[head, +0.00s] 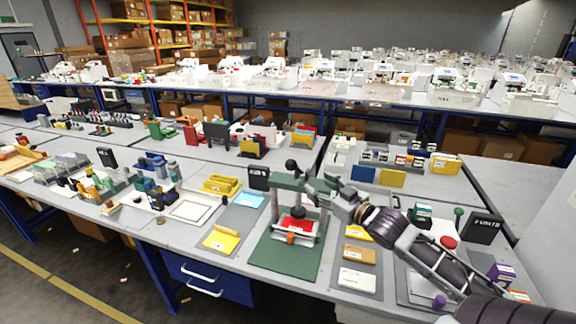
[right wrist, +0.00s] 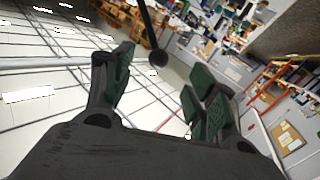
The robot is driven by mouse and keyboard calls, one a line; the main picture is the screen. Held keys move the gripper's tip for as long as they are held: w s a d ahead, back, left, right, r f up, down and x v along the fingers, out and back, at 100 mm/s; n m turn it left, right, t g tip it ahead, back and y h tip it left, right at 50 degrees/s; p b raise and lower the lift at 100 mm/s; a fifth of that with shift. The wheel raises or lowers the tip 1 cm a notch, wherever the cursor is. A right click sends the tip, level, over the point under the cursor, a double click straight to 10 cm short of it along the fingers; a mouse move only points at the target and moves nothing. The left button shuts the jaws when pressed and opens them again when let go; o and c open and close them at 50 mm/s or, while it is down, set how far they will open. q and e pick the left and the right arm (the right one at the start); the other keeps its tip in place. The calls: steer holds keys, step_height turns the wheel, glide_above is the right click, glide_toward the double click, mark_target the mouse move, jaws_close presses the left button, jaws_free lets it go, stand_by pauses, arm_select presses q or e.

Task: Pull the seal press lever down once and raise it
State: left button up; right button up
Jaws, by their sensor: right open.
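The seal press stands near the front edge of the table on a green base mat (head: 275,262), with a red block (head: 297,225) in its lower part. Its lever ends in a black ball knob (head: 291,165); its upper body is partly hidden by my gripper. My right gripper (head: 306,182) is at the top of the press, reaching in from the right. In the right wrist view the right gripper (right wrist: 160,88) has its green-padded fingers wide apart. The black knob (right wrist: 157,58) on its thin rod shows between or just beyond the fingertips; touching is not visible. My left gripper is not in view.
Left of the press lie a yellow tray (head: 220,184) and a yellow card (head: 221,239). Right of it are several cards on a grey mat and a red button (head: 449,242), close to my arm. A black sign (head: 483,226) stands at the right.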

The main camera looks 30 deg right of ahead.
mark_target(294, 167)
steer(key=shift+a+r+y, duration=0.15)
steer(key=shift+r, duration=0.35)
steer(key=shift+a+r+y, duration=0.15)
steer(key=shift+r, duration=0.35)
steer(key=shift+w, duration=0.25)
steer(key=shift+w+a+p, duration=0.25)
steer(key=shift+w, duration=1.95)
steer(key=shift+w+a+p, duration=0.3)
steer(key=shift+w, duration=1.95)
steer(key=shift+w+a+p, duration=0.25)
steer(key=shift+w, duration=1.95)
steer(key=shift+a, duration=0.1)
jaws_close()
